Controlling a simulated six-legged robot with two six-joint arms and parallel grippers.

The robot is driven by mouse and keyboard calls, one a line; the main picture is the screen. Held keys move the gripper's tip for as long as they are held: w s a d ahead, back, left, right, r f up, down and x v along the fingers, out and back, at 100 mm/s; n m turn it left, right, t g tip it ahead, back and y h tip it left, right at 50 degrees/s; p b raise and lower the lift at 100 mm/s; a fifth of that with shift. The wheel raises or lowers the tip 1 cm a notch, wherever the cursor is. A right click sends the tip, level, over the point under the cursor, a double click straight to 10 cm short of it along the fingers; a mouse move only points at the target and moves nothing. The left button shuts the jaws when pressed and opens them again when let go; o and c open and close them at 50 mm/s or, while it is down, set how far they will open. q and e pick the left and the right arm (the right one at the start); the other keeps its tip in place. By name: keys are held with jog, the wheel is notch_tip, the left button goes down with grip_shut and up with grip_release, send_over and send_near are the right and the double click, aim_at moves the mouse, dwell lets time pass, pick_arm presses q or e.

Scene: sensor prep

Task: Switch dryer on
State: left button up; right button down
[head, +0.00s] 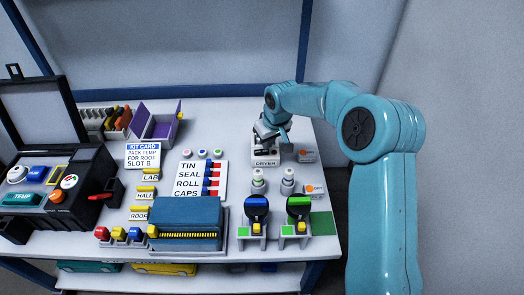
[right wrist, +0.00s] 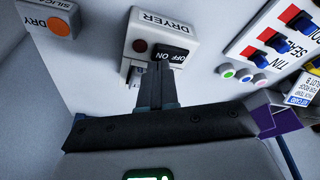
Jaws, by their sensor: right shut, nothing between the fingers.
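The dryer (head: 265,163) is a small white box with a DRYER label, at the back right of the bench. It also shows at the top of the right wrist view (right wrist: 183,24). Its black rocker switch (right wrist: 172,56) is marked OFF and ON. A dark red round lamp (right wrist: 140,46) sits beside the switch and looks unlit. My right gripper (right wrist: 162,72) is shut and empty, its fingertips right at the switch and partly over the OFF side. I cannot tell whether they touch it. In the head view the right gripper (head: 274,143) partly hides the dryer. My left gripper is not in view.
A silica dry box (right wrist: 57,27) with an orange dot stands close to the dryer. The label board (head: 187,178) with red and blue switches and three round buttons (head: 203,153) are nearby. Bottles and two round-headed stands fill the front right. A purple box (head: 160,132) stands behind.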

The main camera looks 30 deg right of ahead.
aim_at(267, 151)
jog(key=shift+f+b, duration=0.55)
jog(key=shift+f, duration=0.25)
dwell(0.8)
jog(key=shift+r, duration=0.1)
notch_tip(267, 151, up, 7)
jog(key=p, duration=0.5)
jog(key=shift+p, duration=0.35)
